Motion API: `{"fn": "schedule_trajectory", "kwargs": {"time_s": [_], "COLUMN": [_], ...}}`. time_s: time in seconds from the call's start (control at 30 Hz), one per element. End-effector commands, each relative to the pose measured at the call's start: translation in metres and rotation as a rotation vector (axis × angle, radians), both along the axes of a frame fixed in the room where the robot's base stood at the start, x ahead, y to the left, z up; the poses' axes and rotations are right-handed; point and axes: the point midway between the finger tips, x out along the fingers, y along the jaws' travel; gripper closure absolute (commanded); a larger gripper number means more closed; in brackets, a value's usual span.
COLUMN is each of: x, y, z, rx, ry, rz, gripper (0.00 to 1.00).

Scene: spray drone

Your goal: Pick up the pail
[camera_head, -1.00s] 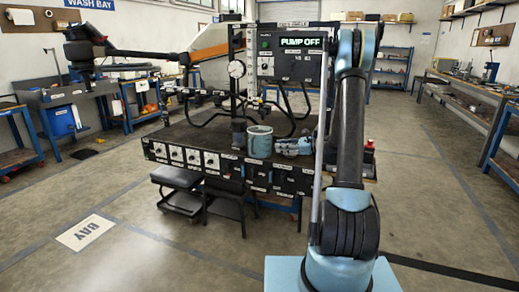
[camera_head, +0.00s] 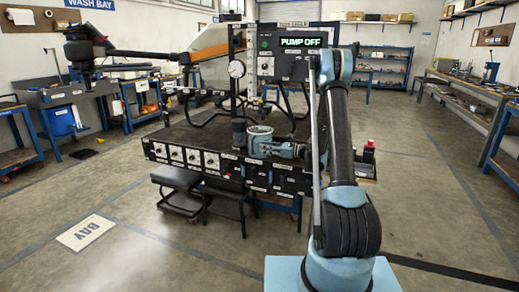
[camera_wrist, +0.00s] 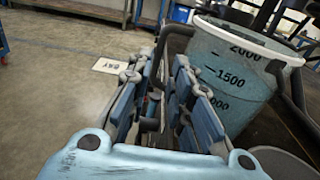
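The pail (camera_head: 258,134) is a pale blue measuring pail with a white rim, upright on the dark bench top. In the wrist view the pail (camera_wrist: 232,75) shows black volume marks, and a dark grey handle bar (camera_wrist: 170,36) stands out from its left side. My gripper (camera_head: 272,149) is at the pail's right side in the head view. In the wrist view my gripper (camera_wrist: 160,75) has its two fingers apart, with the handle bar running down between them. The right finger lies beside the pail wall. Contact with the handle cannot be made out.
The dark bench (camera_head: 205,138) has a front panel of labelled switches. A control box (camera_head: 290,55) reads PUMP OFF, with a gauge (camera_head: 237,69) and hoses behind the pail. A dark cylinder (camera_head: 239,133) stands close left of the pail. A red-topped bottle (camera_head: 369,151) stands at right.

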Motion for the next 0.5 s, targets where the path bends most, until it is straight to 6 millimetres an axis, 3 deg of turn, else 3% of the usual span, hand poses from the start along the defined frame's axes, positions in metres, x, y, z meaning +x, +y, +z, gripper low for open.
{"fn": "schedule_trajectory", "kwargs": {"time_s": [0.1,0.5], "x": [0.005,0.013], "y": [0.016,0.039], "z": [-0.001,-0.003], "rx": [0.000,0.000], "ry": [0.000,-0.001], "rz": [0.002,0.001], "gripper": [0.80,0.80]}}
